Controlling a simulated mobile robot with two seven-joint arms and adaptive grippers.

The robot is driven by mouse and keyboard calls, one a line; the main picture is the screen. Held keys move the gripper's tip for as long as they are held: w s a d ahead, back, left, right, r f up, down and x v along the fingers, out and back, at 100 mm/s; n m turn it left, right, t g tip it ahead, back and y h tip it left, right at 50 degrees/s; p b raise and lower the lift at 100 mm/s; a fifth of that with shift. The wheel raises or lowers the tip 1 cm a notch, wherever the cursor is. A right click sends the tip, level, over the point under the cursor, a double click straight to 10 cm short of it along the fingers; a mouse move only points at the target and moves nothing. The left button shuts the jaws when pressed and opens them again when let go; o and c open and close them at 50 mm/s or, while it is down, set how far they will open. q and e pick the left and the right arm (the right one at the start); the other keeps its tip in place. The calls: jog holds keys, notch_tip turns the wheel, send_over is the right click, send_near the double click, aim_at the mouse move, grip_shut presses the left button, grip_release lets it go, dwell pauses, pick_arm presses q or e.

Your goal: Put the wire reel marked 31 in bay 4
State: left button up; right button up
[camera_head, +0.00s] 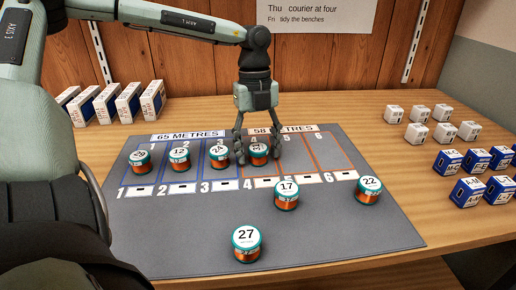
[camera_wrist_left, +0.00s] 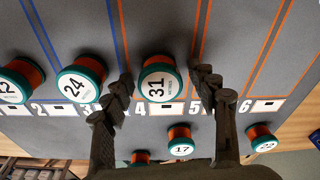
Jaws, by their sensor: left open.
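The wire reel marked 31 (camera_wrist_left: 160,80) has a green rim, a white top label and orange wire. It stands upright on the mat in bay 4, between two orange lines. It also shows in the head view (camera_head: 258,153), partly covered by my fingers. My left gripper (camera_head: 254,158) points down over bay 4. It is open, with one finger on each side of the reel, as the left wrist view (camera_wrist_left: 165,93) shows. Bay 4's printed number (camera_head: 248,184) is in front of the reel. My right gripper is not in view.
Reels stand in bays 1 (camera_head: 140,160), 2 (camera_head: 180,157) and 3 (camera_head: 218,156). Bays 5 and 6 are empty. Reels 17 (camera_head: 286,195), 22 (camera_head: 368,191) and 27 (camera_head: 247,244) stand on the grey mat (camera_head: 350,240). Small boxes (camera_head: 443,131) stand at the right.

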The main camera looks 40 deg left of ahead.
aim_at(256, 144)
pick_arm(q)
notch_tip(256, 144, up, 12)
jog(key=a, duration=0.1)
jog(key=shift+w+a, duration=0.15)
jog(key=shift+w, duration=0.15)
dwell(0.3)
